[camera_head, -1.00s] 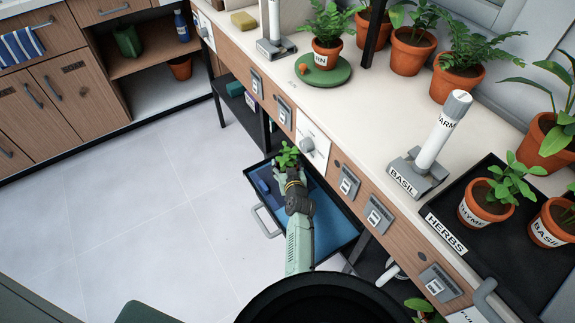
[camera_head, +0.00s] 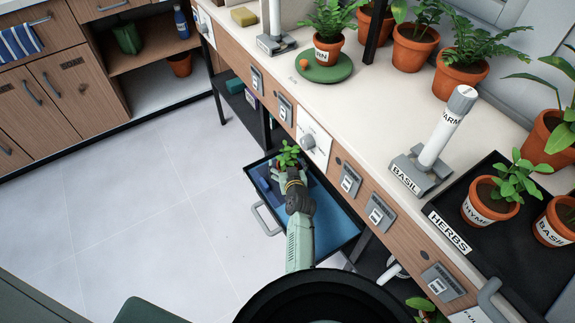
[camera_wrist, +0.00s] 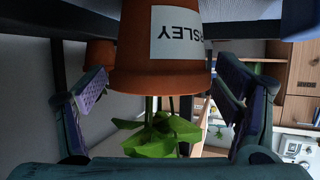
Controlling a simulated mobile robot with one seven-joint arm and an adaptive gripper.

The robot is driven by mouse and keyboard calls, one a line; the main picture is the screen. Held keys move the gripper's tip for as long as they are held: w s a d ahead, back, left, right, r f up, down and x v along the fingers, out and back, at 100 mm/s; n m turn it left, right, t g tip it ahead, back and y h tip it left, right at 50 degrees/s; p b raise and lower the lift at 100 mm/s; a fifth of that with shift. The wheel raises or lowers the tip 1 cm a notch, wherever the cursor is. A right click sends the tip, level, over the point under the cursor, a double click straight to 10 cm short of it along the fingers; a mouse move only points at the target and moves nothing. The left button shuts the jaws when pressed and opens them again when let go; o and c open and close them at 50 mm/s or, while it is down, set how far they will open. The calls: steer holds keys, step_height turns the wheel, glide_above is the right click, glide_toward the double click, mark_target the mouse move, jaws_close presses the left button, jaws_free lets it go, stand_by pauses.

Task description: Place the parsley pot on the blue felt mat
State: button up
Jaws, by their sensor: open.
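The parsley pot (camera_wrist: 160,50) is terracotta with a white label reading PARSLEY, upside down in the wrist view. Its leaves (camera_wrist: 160,135) hang toward the bottom of that picture, and they also show in the head view (camera_head: 288,155). The blue felt mat (camera_head: 335,232) appears as the blue floor of the open drawer. In the wrist view my gripper (camera_wrist: 165,88) is open, one finger on each side of the pot, with visible gaps.
The open drawer (camera_head: 262,218) has dark walls around my gripper. A dark blue item (camera_head: 262,181) lies at its left side. The counter (camera_head: 375,100) above holds potted plants, a green round mat (camera_head: 335,72) and a black HERBS tray (camera_head: 475,238). The floor (camera_head: 140,220) at left is clear.

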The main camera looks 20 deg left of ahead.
steer(key=shift+r, duration=0.1)
steer(key=shift+s+r, duration=0.1)
steer(key=shift+r, duration=0.05)
steer(key=b+v, duration=0.1)
steer(key=v, duration=1.1)
